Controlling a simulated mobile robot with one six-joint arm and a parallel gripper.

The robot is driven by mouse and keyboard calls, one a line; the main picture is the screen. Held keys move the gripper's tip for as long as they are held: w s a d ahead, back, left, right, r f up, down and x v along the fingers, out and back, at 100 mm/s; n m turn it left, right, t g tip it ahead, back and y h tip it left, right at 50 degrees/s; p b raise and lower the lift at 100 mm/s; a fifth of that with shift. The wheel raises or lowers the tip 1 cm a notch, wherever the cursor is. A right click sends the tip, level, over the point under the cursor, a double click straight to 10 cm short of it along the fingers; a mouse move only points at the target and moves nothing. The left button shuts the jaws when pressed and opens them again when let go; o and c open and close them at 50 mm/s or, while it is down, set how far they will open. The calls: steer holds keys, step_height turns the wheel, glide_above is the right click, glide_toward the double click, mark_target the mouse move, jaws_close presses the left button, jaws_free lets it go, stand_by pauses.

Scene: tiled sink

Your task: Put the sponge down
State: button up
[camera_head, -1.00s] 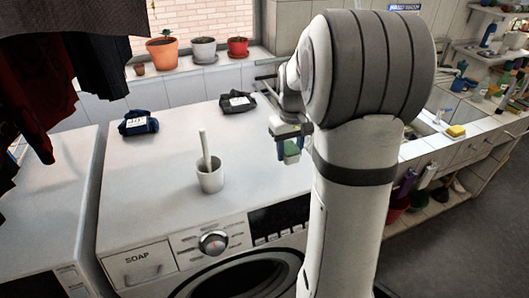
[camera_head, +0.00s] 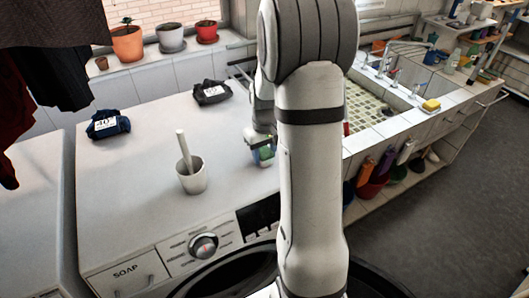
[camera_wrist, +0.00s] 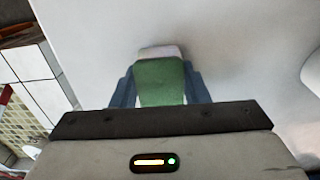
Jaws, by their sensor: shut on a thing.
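My gripper (camera_head: 263,153) is over the right part of the white washing machine top, partly behind my arm in the head view. In the wrist view its two blue fingers (camera_wrist: 160,92) are shut on a green sponge (camera_wrist: 161,80) with a whitish end. The sponge is held between them, above or against a plain pale surface; I cannot tell whether it touches. In the head view only a small green patch of it shows.
The washing machine top (camera_head: 130,165) carries a white cup (camera_head: 192,178) with a stick-like handle, a blue bundle (camera_head: 107,124) and a dark bundle (camera_head: 211,92). A tiled sink (camera_head: 375,110) is at the right, with a yellow sponge (camera_head: 431,105) on its edge.

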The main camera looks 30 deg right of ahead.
mark_target(265, 152)
steer(key=shift+f, duration=0.25)
steer(key=shift+f, duration=0.2)
steer(key=o, duration=0.9)
steer(key=shift+r, duration=0.1)
step_height(265, 152, up, 12)
steer(key=b, duration=0.2)
steer(key=s+a+r+t, duration=0.1)
steer(key=s+a, duration=0.3)
steer(key=s, duration=0.2)
steer(key=s+a+r+t, duration=0.1)
steer(key=s+a, duration=0.4)
steer(key=s, duration=0.2)
steer(key=s+a+r+t, duration=0.1)
steer(key=s+a, duration=0.4)
steer(key=s, duration=0.1)
steer(key=shift+s, duration=0.3)
